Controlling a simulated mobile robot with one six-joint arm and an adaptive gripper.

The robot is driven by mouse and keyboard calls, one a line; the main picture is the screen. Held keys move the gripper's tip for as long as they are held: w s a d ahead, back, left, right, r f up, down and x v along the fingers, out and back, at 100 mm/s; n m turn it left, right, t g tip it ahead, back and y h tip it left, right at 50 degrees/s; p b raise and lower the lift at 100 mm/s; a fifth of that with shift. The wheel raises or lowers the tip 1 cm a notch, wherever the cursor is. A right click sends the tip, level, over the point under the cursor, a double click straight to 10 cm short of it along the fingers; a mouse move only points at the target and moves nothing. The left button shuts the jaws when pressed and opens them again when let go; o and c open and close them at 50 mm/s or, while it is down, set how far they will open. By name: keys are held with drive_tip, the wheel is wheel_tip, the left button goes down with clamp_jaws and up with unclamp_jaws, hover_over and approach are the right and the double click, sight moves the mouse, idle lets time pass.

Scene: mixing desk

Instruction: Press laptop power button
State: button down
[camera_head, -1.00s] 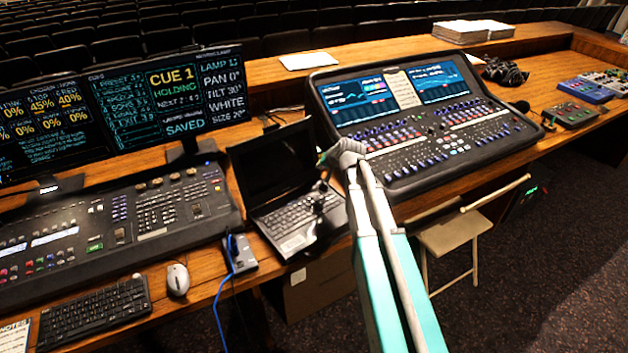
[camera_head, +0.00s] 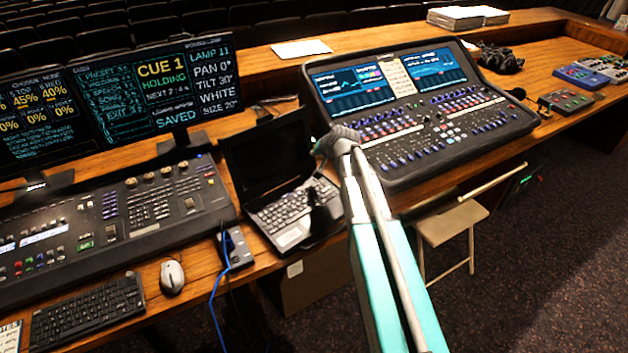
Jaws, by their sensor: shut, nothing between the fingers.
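The black laptop (camera_head: 285,212) stands open on the wooden desk, between the lighting console and the mixing desk. Its screen (camera_head: 268,155) is dark and its keyboard faces up. My arm reaches in from the lower right, with its wrist in front of the laptop's right side. My dark gripper (camera_head: 319,215) hangs over the right part of the laptop's keyboard deck; it is shut and empty. It blends with the dark laptop, so I cannot tell whether it touches it. I cannot make out the power button; the gripper and wrist cover part of the laptop's right side.
The mixing desk (camera_head: 425,110) stands close on the right. The lighting console (camera_head: 110,232) and monitors (camera_head: 150,85) are on the left. A small box (camera_head: 235,247) with a blue cable (camera_head: 216,300) sits left of the laptop, near a mouse (camera_head: 172,277) and keyboard (camera_head: 87,312).

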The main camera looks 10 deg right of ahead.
drive_tip(key=b, duration=0.8)
approach(311, 176)
drive_tip(key=shift+w+r+x, duration=0.1)
drive_tip(key=shift+x, duration=0.8)
drive_tip(key=shift+w+r+x, duration=0.1)
drive_tip(key=shift+x, duration=0.8)
drive_tip(key=shift+w+r+x, duration=0.15)
drive_tip(key=shift+x, duration=0.75)
drive_tip(key=shift+s+f+b, duration=0.1)
drive_tip(key=shift+f+b, duration=0.5)
drive_tip(key=shift+f, duration=0.15)
drive_tip(key=shift+r, duration=0.15)
drive_tip(key=shift+r+p, duration=0.6)
drive_tip(key=shift+p, duration=0.15)
drive_tip(key=shift+r, duration=0.1)
drive_tip(key=shift+r+p, duration=2.4)
drive_tip(key=shift+p, duration=0.1)
